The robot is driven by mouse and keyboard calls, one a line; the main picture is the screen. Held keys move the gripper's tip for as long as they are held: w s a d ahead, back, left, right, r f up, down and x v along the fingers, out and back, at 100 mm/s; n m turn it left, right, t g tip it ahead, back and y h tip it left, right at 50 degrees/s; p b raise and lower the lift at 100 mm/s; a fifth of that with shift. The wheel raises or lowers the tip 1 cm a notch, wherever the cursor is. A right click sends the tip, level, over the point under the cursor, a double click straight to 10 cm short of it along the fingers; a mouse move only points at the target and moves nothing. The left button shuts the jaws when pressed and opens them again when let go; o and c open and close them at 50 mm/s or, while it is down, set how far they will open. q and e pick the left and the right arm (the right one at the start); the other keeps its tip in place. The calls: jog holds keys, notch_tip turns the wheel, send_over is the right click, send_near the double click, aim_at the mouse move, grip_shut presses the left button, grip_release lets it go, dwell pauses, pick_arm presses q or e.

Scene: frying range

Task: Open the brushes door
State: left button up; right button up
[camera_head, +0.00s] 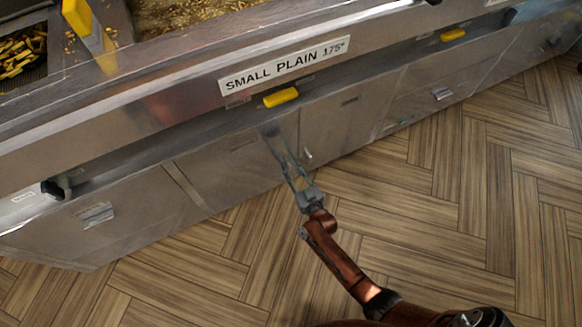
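Below the steel range front is a row of grey metal doors. My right gripper (275,140) reaches up from the lower right, with its fingers in front of the seam between two middle doors. The left one of these is a closed door (225,178) with a small dark label. The right one is a closed door (345,122), also with a small label and with a small upright handle (308,153) near its left edge. The labels are too small to read, so I cannot tell which is the brushes door. Contact and finger opening are unclear. My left gripper is out of view.
Above the doors are a "SMALL PLAIN 175°" sign (285,66), a yellow handle (281,97) and another yellow handle (452,34). Dark knobs (54,190) stick out from the front. Fries (22,55) lie at the top left. The wooden floor (440,220) is clear.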

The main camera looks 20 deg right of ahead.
jog(key=shift+c, duration=0.2)
grip_shut()
dwell(0.4)
